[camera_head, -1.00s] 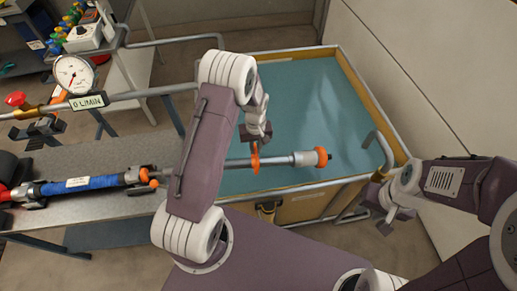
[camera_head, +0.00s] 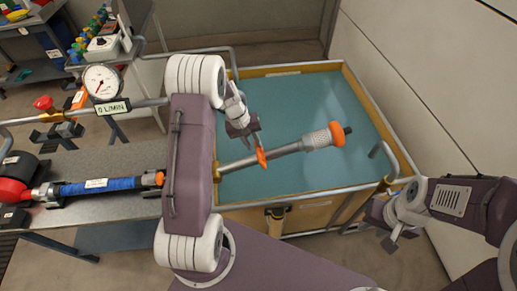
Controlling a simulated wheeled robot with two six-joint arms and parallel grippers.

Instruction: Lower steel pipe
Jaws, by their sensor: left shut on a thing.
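The steel pipe (camera_head: 280,152) slants up to the right over the water-filled tank. Its right end has a pale perforated cylinder (camera_head: 318,139) with an orange ring and a dark tip. My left gripper (camera_head: 257,148) is shut on the pipe at an orange collar (camera_head: 261,158). My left forearm hides the pipe's left part. I cannot tell whether the pipe's right end touches the water. My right gripper (camera_head: 391,240) hangs apart from the pipe, outside the tank's right front corner; its jaws are too small to read.
The tank (camera_head: 282,71) has a yellow frame and blue-green water. A bent rail (camera_head: 385,152) stands at its right edge. A wall closes the right side.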

